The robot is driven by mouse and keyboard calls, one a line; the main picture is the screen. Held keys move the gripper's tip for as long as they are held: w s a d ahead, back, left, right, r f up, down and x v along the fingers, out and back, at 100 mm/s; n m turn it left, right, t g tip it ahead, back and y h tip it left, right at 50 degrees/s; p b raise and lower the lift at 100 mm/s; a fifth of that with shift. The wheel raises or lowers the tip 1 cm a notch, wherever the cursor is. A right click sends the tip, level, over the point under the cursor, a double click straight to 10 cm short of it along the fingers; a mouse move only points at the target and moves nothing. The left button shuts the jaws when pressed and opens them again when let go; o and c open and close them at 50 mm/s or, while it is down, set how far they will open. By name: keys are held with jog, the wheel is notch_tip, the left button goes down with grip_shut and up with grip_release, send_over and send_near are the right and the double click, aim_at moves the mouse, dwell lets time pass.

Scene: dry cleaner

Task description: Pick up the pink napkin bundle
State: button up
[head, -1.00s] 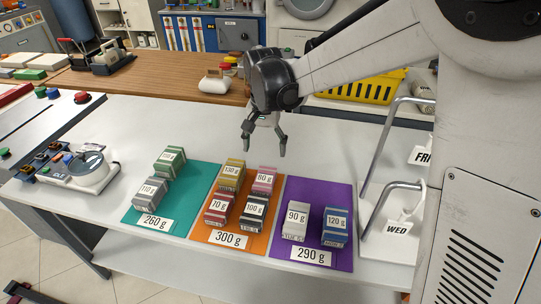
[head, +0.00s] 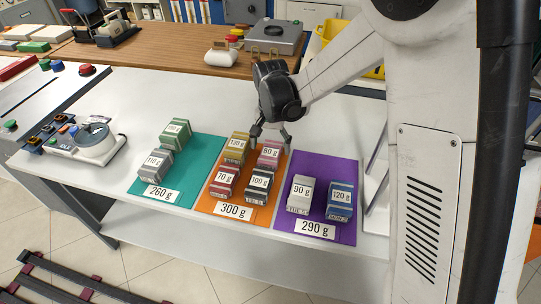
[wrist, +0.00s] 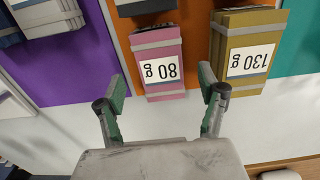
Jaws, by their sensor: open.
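The pink napkin bundle (head: 269,155), labelled 80 g, lies on the orange mat (head: 205,204) at its far right corner. In the wrist view the pink bundle (wrist: 157,50) lies ahead of my open fingers, near the line between them. My gripper (head: 269,136) is open and empty, just above the far edge of the pink bundle. The green-padded fingertips (wrist: 165,82) show on either side of the bundle's near end in the wrist view.
The yellow 130 g bundle (wrist: 245,52) stands close beside the pink one. The red 70 g bundle (head: 223,181) and black 100 g bundle (head: 259,184) are in front. The purple mat (head: 343,173) and teal mat (head: 203,152) lie either side. White table behind the mats is clear.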

aim_at(270, 152)
notch_tip(270, 152, down, 4)
jog(key=shift+w+r, duration=0.1)
jog(key=c, duration=1.3)
jog(key=shift+o, duration=0.2)
jog(key=shift+r, duration=0.15)
